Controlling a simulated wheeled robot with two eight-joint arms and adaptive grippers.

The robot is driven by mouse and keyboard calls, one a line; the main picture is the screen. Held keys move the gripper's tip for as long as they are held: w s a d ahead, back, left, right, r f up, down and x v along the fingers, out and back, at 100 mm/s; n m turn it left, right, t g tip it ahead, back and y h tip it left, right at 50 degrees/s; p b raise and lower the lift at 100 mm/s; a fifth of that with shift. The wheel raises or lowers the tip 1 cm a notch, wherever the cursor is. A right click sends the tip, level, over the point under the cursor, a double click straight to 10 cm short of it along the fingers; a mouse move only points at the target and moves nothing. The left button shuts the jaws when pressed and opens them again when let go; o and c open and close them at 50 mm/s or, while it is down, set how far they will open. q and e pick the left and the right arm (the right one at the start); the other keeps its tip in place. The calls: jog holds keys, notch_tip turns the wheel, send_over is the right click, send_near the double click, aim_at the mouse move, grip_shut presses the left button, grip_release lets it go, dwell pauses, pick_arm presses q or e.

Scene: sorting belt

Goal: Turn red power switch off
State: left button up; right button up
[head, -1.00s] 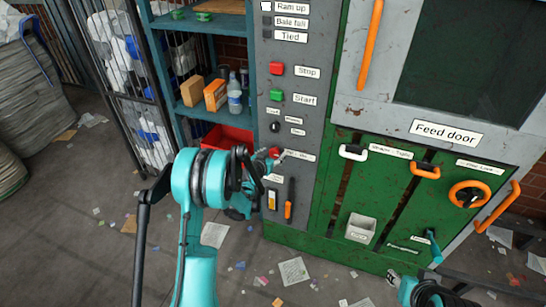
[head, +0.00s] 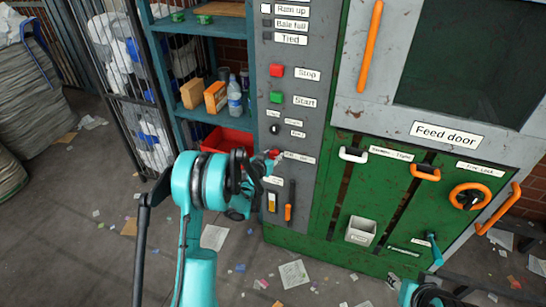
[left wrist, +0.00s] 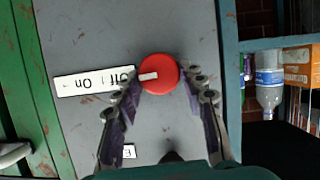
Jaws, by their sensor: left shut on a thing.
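The red power switch (left wrist: 159,74) is a round red knob with a white pointer bar on the grey panel. In the left wrist view the bar points left, towards the "Off On" label (left wrist: 90,82), which appears upside down. My left gripper (left wrist: 163,85) has its two fingers on either side of the knob, shut on it. In the head view the left gripper (head: 268,160) reaches the panel and partly hides the red switch (head: 274,153). My right gripper's fingers are not visible; only part of that arm shows at the bottom right.
Stop (head: 277,71) and Start (head: 277,97) buttons sit above on the panel. A blue shelf (head: 190,113) with boxes, bottles and a red bin (head: 226,138) stands left. The green machine front (head: 335,200) is at right.

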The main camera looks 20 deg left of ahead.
pick_arm(q)
jog(key=n+h, duration=0.2)
jog(key=n, duration=0.1)
jog(key=shift+a+f, duration=0.1)
jog(key=shift+a, duration=0.2)
jog(key=n+h, duration=0.2)
jog(key=n, duration=0.1)
jog(key=shift+a+f+n+t, duration=0.15)
jog(key=shift+n+t, duration=0.15)
jog(key=shift+t, duration=0.1)
jog(key=n+t+h, duration=0.1)
jog(key=n, duration=0.1)
jog(key=shift+f+n+h, duration=0.15)
jog(key=shift+n+h, duration=0.15)
jog(key=shift+n, duration=0.1)
jog(key=shift+f+n+t+h, duration=0.15)
jog(key=shift+n+t+h, duration=0.4)
jog(key=shift+n, duration=1.25)
jog(key=o, duration=1.1)
